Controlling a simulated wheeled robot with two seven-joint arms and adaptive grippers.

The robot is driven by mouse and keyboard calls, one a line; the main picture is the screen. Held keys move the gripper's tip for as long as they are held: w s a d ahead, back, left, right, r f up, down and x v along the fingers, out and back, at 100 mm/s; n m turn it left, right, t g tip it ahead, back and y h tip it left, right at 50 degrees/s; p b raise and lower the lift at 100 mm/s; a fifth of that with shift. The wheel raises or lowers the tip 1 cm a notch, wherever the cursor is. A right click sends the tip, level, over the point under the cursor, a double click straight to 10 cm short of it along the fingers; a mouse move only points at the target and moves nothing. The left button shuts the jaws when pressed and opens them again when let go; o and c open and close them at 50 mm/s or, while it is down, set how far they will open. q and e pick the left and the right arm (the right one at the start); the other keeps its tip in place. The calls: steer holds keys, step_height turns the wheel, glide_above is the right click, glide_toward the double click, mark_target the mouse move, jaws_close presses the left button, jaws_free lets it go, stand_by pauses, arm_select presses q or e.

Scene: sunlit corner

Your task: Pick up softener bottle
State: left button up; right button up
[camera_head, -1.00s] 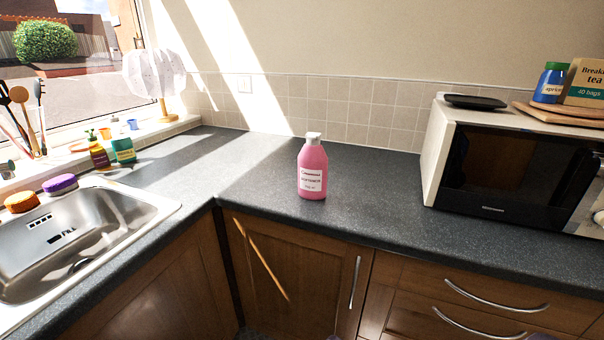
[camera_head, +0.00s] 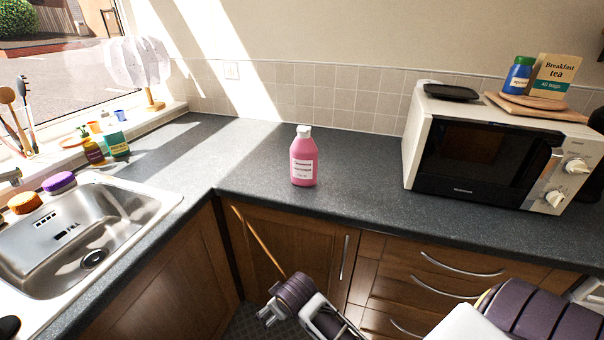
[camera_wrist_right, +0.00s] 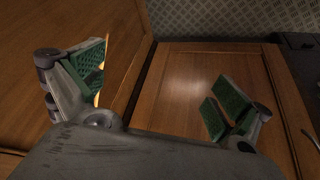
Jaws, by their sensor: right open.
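The pink softener bottle (camera_head: 303,160) with a white cap and white label stands upright on the dark worktop, near its front edge, between the sink and the microwave. My right gripper (camera_head: 268,303) is low in front of the wooden cupboard doors, below the worktop edge and well apart from the bottle. In the right wrist view, my right gripper (camera_wrist_right: 160,85) is open and empty, its green-padded fingers spread before the wooden doors. The bottle does not show in that view. My left gripper is not clearly in view.
The white microwave (camera_head: 490,155) stands right of the bottle, with a wooden board (camera_head: 530,107) and packages on top. The steel sink (camera_head: 80,235) is on the left. The worktop around the bottle is clear. Drawer handles (camera_head: 460,266) stick out below the worktop edge.

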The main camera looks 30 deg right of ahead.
steer(key=w+d+r+t+h+p, duration=0.2)
steer(key=w+r+p, duration=0.35)
steer(key=r, duration=0.45)
arm_select(q)
steer(key=s+a+f+p, duration=0.3)
steer(key=s+a+f, duration=0.1)
steer(key=s+f, duration=0.7)
steer(key=s+a+f+g+p, duration=0.1)
steer(key=s+a+f+p, duration=0.2)
steer(key=s+f, duration=0.8)
steer(key=shift+s+a+f+y+p, duration=0.3)
steer(key=shift+s+a, duration=0.7)
steer(key=shift+s, duration=1.1)
arm_select(e)
steer(key=m+t+h, duration=0.4)
steer(key=m+h, duration=0.8)
steer(key=m, duration=0.1)
glide_toward(302, 155)
steer(key=shift+s+a+f, duration=0.15)
steer(key=shift+s+a, duration=0.25)
steer(key=shift+s, duration=0.05)
arm_select(q)
steer(key=shift+r, duration=0.1)
